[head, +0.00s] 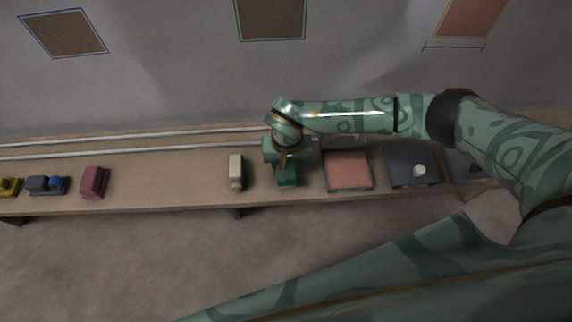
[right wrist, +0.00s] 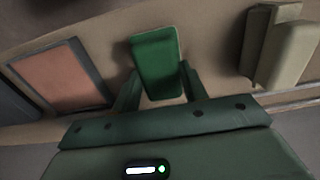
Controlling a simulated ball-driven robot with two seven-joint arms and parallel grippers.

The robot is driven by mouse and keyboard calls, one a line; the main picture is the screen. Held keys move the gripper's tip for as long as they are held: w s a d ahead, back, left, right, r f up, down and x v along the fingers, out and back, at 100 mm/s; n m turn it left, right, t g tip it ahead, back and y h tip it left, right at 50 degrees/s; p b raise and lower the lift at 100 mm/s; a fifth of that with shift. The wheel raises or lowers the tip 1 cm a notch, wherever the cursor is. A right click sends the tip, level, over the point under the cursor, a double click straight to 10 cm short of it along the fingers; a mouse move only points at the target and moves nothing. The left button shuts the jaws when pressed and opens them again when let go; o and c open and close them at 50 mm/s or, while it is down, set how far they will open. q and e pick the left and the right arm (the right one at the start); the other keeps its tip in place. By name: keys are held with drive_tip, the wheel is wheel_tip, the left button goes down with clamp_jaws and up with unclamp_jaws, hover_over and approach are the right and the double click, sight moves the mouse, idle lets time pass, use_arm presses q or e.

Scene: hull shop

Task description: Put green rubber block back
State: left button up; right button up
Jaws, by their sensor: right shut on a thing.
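The green rubber block (right wrist: 157,60) sits between the two fingers of my right gripper (right wrist: 158,88) in the right wrist view, and the fingers are shut on it. In the head view my right gripper (head: 287,168) is over the shelf, with the green block (head: 287,180) showing below it. The block is at or just above the shelf surface; I cannot tell if it touches. My left gripper is not in view.
A cream block (head: 236,171) stands just left of the gripper. A pink-topped tray (head: 348,171) and a dark tray (head: 400,178) with a white ball (head: 419,170) lie to the right. A maroon block (head: 93,182) and blue (head: 60,184) and yellow (head: 8,187) items stand far left. Shelf between maroon and cream is clear.

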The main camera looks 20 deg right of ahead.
sight(287, 166)
drive_tip(key=shift+f, duration=0.8)
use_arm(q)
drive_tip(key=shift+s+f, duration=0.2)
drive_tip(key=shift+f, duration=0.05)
use_arm(e)
drive_tip(key=shift+r, duration=0.15)
drive_tip(key=shift+c, duration=0.3)
drive_tip(key=o, duration=1)
use_arm(q)
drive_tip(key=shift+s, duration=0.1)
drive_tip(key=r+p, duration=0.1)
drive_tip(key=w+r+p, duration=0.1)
drive_tip(key=p, duration=0.1)
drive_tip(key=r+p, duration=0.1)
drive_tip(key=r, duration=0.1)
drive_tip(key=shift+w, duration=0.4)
use_arm(e)
wheel_tip(287, 166, up, 12)
